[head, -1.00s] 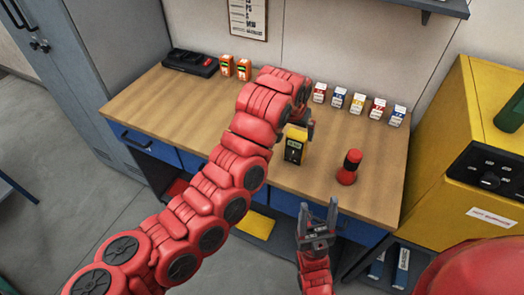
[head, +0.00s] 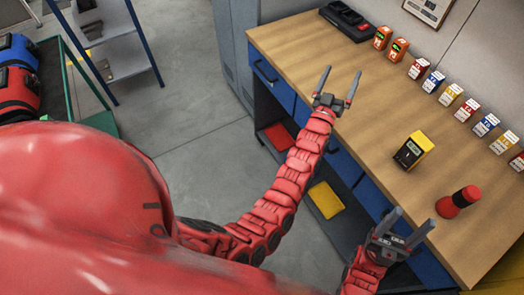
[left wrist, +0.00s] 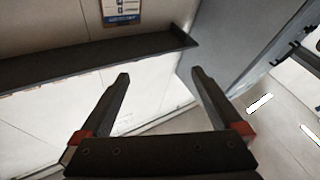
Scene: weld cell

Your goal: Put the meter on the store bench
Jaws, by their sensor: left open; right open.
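The meter (head: 414,149), a small yellow and black box with a display, stands on the wooden-topped bench (head: 325,58), right of the middle. My left gripper (head: 339,82) is open and empty near the bench's front edge, to the left of the meter and apart from it. In the left wrist view its two fingers (left wrist: 160,80) are spread with nothing between them. My right gripper (head: 412,224) is open and empty at the front edge, below the meter in the picture and apart from it.
Small labelled boxes (head: 452,95) line the back, with orange devices (head: 390,44) and a black case (head: 350,20) further left. A shelf rack (head: 108,40) and a green-framed cart (head: 72,90) are at far left.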

